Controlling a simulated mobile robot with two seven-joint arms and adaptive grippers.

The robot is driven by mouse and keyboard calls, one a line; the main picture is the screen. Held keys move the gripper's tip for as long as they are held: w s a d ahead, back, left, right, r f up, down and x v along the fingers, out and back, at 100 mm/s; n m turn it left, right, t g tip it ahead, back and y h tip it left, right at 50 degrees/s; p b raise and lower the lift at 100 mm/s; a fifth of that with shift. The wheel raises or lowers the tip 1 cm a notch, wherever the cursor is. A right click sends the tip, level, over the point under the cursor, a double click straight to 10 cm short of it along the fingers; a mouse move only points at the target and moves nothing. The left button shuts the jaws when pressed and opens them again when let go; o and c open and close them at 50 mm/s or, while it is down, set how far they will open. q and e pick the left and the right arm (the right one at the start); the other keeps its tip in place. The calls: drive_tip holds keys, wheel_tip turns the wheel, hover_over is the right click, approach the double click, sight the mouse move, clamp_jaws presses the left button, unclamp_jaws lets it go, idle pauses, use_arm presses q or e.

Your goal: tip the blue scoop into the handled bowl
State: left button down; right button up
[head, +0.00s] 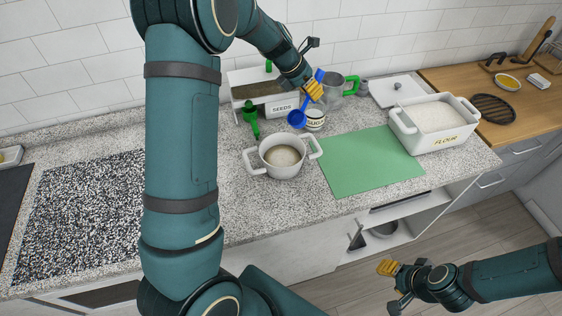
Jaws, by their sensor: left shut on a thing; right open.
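The blue scoop (297,119) is in my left gripper (314,91), whose yellow fingers are shut on its handle. The handle's top end sticks up above the fingers, and the scoop's cup hangs low to the left. I cannot tell what the cup holds. The white handled bowl (262,163) stands on the counter in front of the scoop, nearer to me and a little left, with pale beige contents. The scoop is apart from it, not over its opening. My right gripper (387,269) is open and empty, low at the right, in front of the counter.
A seeds bin (283,107), green scoop (251,118), small labelled jar (315,125) and green-handled metal jug (335,90) crowd around the blue scoop. A green mat (370,162) lies bare to the right, beside the flour container (437,143). My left arm hides part of the counter.

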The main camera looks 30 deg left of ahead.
use_arm(q)
wheel_tip(320, 180, up, 3)
drive_tip(key=g, duration=0.2)
drive_tip(key=g+y, duration=0.1)
drive_tip(key=g, duration=0.1)
drive_tip(key=shift+w+f+n, duration=0.15)
drive_tip(key=shift+n, duration=0.15)
drive_tip(key=shift+r+g+y, duration=0.3)
drive_tip(key=shift+r+g, duration=0.3)
drive_tip(key=shift+g, duration=0.4)
